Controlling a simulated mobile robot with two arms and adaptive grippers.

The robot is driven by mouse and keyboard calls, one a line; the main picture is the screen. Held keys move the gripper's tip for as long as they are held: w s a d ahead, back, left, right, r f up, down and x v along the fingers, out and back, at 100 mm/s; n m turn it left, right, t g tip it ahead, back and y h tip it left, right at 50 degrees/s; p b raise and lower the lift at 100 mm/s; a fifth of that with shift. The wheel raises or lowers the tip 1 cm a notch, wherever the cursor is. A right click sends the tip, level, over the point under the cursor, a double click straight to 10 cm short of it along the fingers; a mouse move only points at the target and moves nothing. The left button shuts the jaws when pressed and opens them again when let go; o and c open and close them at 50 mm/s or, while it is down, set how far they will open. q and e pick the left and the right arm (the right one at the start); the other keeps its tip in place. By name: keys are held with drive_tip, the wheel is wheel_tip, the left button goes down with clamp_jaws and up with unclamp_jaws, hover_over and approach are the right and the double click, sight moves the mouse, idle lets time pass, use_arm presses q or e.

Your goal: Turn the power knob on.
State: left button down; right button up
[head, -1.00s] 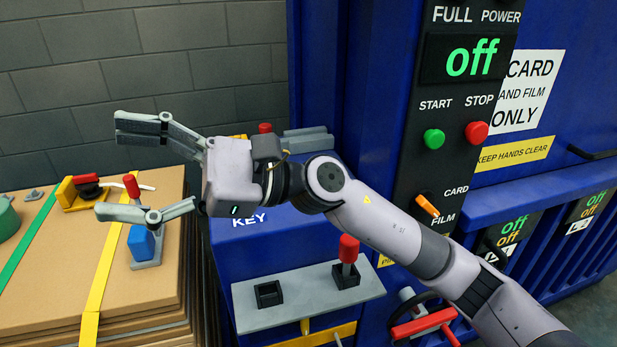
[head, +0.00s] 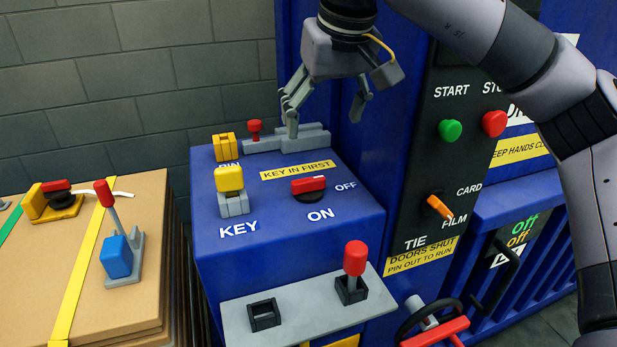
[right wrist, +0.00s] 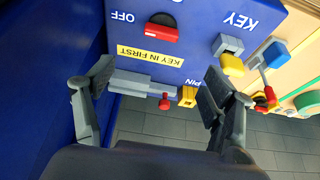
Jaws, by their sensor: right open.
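The red power knob (head: 309,186) sits on top of the blue box, between the ON and OFF labels. Its handle lies crosswise, with its white-marked end toward OFF. It also shows in the right wrist view (right wrist: 161,32). A yellow-headed key (head: 229,180) stands in the grey KEY socket left of the knob. My right gripper (head: 324,122) is open and empty, pointing down above the back of the box, behind the knob and apart from it. In the right wrist view its fingers (right wrist: 155,88) frame the grey slide bolt. My left gripper is not in view.
A grey slide bolt with a red peg (head: 254,128) and a yellow pin block (head: 225,147) are at the box's back edge. A red-topped lever (head: 355,258) stands in front. The black control panel (head: 425,190) rises at right. Stacked cardboard (head: 150,195) lies left.

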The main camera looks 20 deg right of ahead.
sight(309, 180)
drive_tip(key=x, duration=1.6)
drive_tip(key=shift+a+f+p, duration=0.15)
drive_tip(key=shift+p, duration=0.15)
drive_tip(key=shift+c, duration=0.3)
drive_tip(key=c, duration=1.1)
